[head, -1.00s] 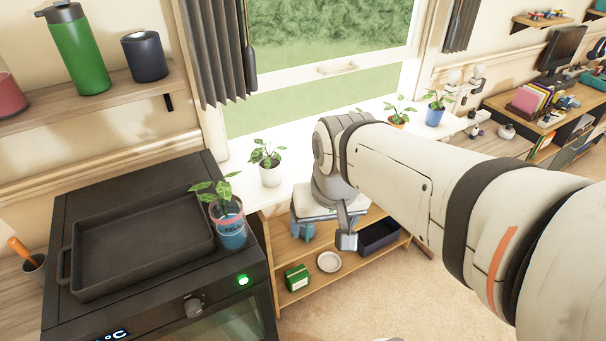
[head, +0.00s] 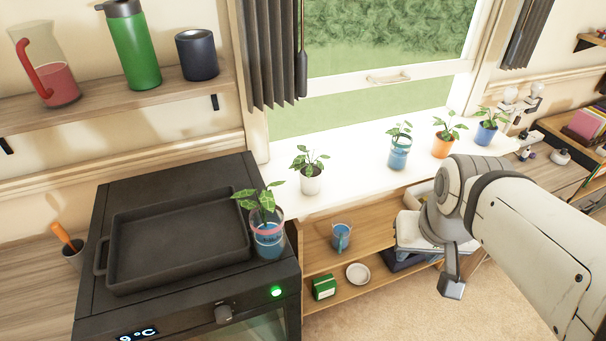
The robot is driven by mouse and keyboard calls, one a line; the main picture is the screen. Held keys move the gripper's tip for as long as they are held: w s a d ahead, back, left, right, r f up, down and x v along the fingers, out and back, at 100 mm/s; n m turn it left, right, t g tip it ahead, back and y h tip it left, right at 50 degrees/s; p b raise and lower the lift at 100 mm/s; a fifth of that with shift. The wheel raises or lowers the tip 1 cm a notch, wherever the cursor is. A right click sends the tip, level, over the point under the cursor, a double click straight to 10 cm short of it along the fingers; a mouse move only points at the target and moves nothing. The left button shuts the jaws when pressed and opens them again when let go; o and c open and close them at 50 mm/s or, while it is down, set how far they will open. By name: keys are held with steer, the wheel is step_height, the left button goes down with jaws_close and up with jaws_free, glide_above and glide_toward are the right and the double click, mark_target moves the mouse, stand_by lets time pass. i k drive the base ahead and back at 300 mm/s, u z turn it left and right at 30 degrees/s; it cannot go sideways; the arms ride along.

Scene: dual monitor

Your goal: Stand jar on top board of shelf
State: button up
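A clear jar with blue contents (head: 341,237) stands upright on the upper board (head: 318,246) of the low wooden shelf below the window, near its left end. Nothing touches it. My gripper (head: 432,240) is at the arm's end, to the right of the jar and apart from it. Its pale body and a grey part hanging from the wrist show, but the fingertips are not clear, so its opening cannot be told.
A glass with a plant (head: 268,238) stands on the oven beside a black tray (head: 180,245). Potted plants line the windowsill (head: 350,172). A green box (head: 323,288) and white dish (head: 357,273) lie on the lower board. A pale bin (head: 418,193) is behind my gripper.

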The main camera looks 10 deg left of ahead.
mark_target(381, 229)
steer(key=z, duration=1.05)
steer(key=k, duration=1.35)
steer(key=u, duration=0.85)
steer(key=i, duration=0.5)
steer(key=z, duration=0.05)
